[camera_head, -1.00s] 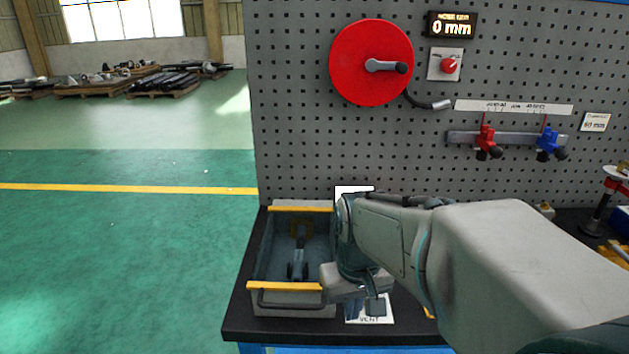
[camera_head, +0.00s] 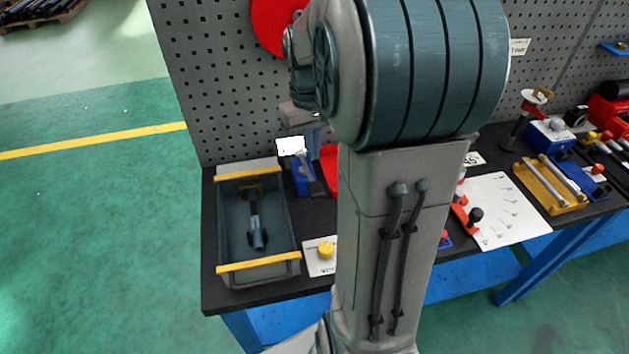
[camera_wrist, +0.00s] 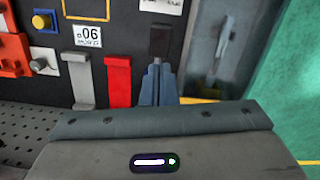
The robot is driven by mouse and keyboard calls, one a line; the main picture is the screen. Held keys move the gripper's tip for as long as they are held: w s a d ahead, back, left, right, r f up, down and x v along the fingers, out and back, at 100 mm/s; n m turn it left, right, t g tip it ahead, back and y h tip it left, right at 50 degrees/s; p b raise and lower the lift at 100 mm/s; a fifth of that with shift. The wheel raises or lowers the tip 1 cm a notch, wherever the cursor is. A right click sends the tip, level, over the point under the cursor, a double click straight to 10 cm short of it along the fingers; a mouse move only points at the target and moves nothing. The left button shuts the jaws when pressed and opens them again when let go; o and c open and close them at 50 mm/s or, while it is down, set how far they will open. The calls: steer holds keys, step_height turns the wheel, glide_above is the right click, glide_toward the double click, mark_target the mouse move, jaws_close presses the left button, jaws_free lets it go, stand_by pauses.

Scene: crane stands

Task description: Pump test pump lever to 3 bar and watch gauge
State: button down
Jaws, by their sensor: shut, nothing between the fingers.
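A small blue unit (camera_head: 302,184) with a dark bar (camera_head: 317,188) stands on the bench right of the grey bin; it looks like the test pump and its lever, partly hidden by my arm. A blank white panel (camera_head: 290,147) is just above it, perhaps the gauge; no reading is legible. My gripper (camera_head: 314,156) points down over the unit, shut and empty. In the wrist view my shut fingertips (camera_wrist: 159,64) lie close to a black block (camera_wrist: 162,40), perhaps the lever's grip. I cannot tell whether they touch.
The grey bin (camera_head: 224,228) with yellow edges holds a dark tool. A red strip (camera_wrist: 118,82) lies next to my fingers. The pegboard (camera_head: 205,90) rises behind; a yellow tray (camera_head: 550,187) is right.

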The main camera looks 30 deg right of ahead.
mark_target(314, 186)
steer(key=shift+f, duration=0.1)
steer(key=f+b, duration=0.6)
steer(key=shift+s+f, duration=0.3)
steer(key=shift+f, duration=0.1)
